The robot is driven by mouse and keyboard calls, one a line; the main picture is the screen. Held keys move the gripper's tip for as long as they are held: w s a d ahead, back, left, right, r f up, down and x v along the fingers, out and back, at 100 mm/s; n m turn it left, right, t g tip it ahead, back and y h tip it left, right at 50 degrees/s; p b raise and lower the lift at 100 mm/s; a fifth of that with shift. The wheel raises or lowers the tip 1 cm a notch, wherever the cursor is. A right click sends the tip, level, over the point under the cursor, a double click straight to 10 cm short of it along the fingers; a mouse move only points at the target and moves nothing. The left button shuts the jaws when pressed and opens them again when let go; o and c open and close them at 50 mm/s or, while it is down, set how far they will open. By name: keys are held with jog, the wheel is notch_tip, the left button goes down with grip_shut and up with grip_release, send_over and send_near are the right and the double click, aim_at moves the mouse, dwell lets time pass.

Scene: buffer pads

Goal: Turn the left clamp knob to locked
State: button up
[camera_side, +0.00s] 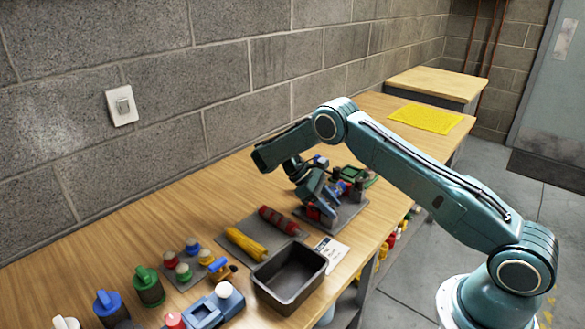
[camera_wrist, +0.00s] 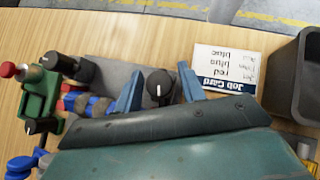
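In the wrist view a black round knob (camera_wrist: 160,82) with a white pointer line sits on a grey plate (camera_wrist: 115,72). The line runs nearly straight up and down in the picture. My gripper (camera_wrist: 160,88) has its two blue fingers on either side of this knob, with a small gap showing at each side. A second black knob (camera_wrist: 76,68) stands to the left, outside the fingers. I cannot tell for sure which is the left clamp knob. In the side view my gripper (camera_side: 318,200) is low over the fixture plate (camera_side: 347,213) and hides the knobs.
A green clamp (camera_wrist: 38,92) with a red tip and a blue-and-red roll (camera_wrist: 88,103) are close at left. A job card (camera_wrist: 224,70) lies right of the fingers, then a dark bin (camera_wrist: 292,75). Yellow (camera_side: 245,243) and red (camera_side: 278,220) rolls lie on a mat.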

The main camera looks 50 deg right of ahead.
jog(key=shift+o, duration=0.6)
jog(key=shift+n+h, duration=0.3)
jog(key=shift+n, duration=0.2)
jog(key=shift+n+t+h, duration=0.7)
jog(key=shift+n+h, duration=0.1)
jog(key=shift+n, duration=0.4)
jog(key=n+t+h, duration=0.2)
jog(key=n, duration=0.2)
jog(key=n+t+h, duration=0.1)
jog(key=n+t, duration=0.2)
jog(key=shift+n, duration=0.4)
jog(key=n+t, duration=0.3)
jog(key=n, duration=0.1)
jog(key=v, duration=1.4)
jog(key=s+r+m+t+y, duration=0.2)
jog(key=s+r+m+y, duration=0.4)
jog(key=s+r+m, duration=0.8)
jog(key=shift+a+r+m+t+y, duration=0.2)
jog(key=shift+r+m+t+y, duration=0.15)
jog(key=shift+r, duration=0.25)
